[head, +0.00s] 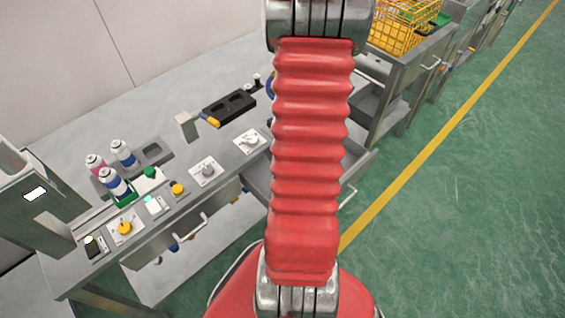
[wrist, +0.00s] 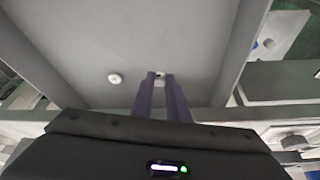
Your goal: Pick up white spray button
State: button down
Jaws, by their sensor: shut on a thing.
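My gripper (wrist: 160,77) shows in the wrist view, its two purple fingers close together over a flat grey surface (wrist: 140,35). They are shut on a small white piece, apparently a white spray button (wrist: 160,80), which is mostly hidden between the fingertips. A second round white button (wrist: 114,78) lies on the same surface to the left, apart from the fingers. In the head view my red arm hides the gripper and whatever is under it.
The grey surface has raised walls like a drawer; an open drawer (head: 257,181) shows beside my arm. Several spray cans (head: 115,184), a black tray (head: 230,106) and control panels (head: 205,172) are on the bench. A yellow basket (head: 396,30) stands behind. Green floor is clear at right.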

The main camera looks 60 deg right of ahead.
notch_tip(320, 180, up, 10)
dwell(1.1)
dwell(0.6)
